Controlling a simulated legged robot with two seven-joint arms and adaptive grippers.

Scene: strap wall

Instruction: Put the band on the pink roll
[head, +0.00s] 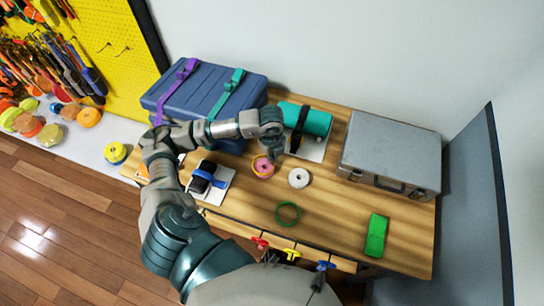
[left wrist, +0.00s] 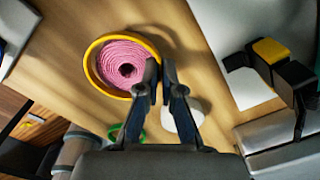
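The pink roll (head: 263,168) stands on the wooden table, with its dark centre hole facing up in the left wrist view (left wrist: 118,56). A yellow band (left wrist: 90,74) rings the roll in that view, with a thin gap at places. I cannot tell how far down the roll's side it sits. In the head view the band (head: 256,160) shows at the roll's upper edge. My left gripper (left wrist: 160,70) points down at the roll's edge, its fingertips close together with the band's rim between them. The left gripper (head: 271,155) partly hides the roll's far side. My right gripper is not in view.
A white roll (head: 299,178) stands just right of the pink one. A green ring (head: 288,213) lies nearer the front edge. A blue case (head: 190,100), a teal roll (head: 312,121), a grey metal case (head: 390,150) and a green block (head: 376,236) surround the space.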

